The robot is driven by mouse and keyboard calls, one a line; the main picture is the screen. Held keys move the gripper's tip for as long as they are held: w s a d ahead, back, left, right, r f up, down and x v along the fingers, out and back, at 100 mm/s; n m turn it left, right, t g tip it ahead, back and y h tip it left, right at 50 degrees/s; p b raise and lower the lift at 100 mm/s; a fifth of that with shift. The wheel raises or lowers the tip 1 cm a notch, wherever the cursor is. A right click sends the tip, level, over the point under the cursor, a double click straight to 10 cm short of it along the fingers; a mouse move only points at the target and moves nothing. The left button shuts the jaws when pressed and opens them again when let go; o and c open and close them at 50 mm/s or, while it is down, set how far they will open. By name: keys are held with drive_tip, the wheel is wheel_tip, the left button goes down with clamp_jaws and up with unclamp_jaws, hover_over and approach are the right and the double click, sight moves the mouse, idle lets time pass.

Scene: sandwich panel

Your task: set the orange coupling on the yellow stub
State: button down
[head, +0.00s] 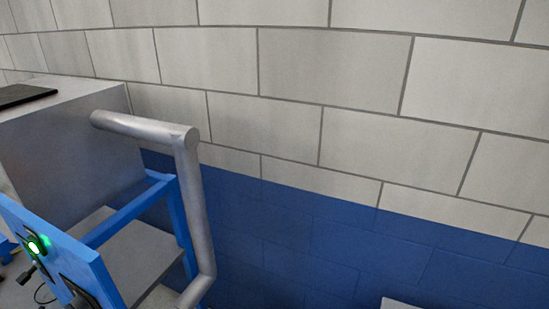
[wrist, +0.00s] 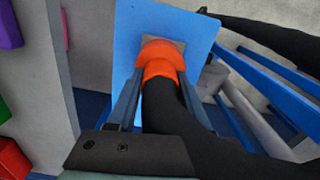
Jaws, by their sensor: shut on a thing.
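In the wrist view my gripper (wrist: 158,82) is shut on the orange coupling (wrist: 160,58), with one finger on either side of it. A thick black hose (wrist: 172,105) runs from the coupling down and to the right between and past the fingers. A small grey-brown patch shows at the coupling's far end, in front of a blue panel; I cannot tell what it is or whether the coupling touches it. The yellow stub does not show in either view. The head view shows neither my gripper nor the coupling.
A blue panel (wrist: 128,32) stands close beyond the coupling. Blue bars lie at right. The head view shows a grey pipe (head: 190,180), a grey box (head: 75,150) and a green light (head: 34,246).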

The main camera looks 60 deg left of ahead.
drive_tip(key=shift+f, duration=0.3)
drive_tip(key=shift+c, duration=1.2)
unclamp_jaws()
wheel_tip(320, 180, up, 13)
drive_tip(key=shift+b, duration=0.4)
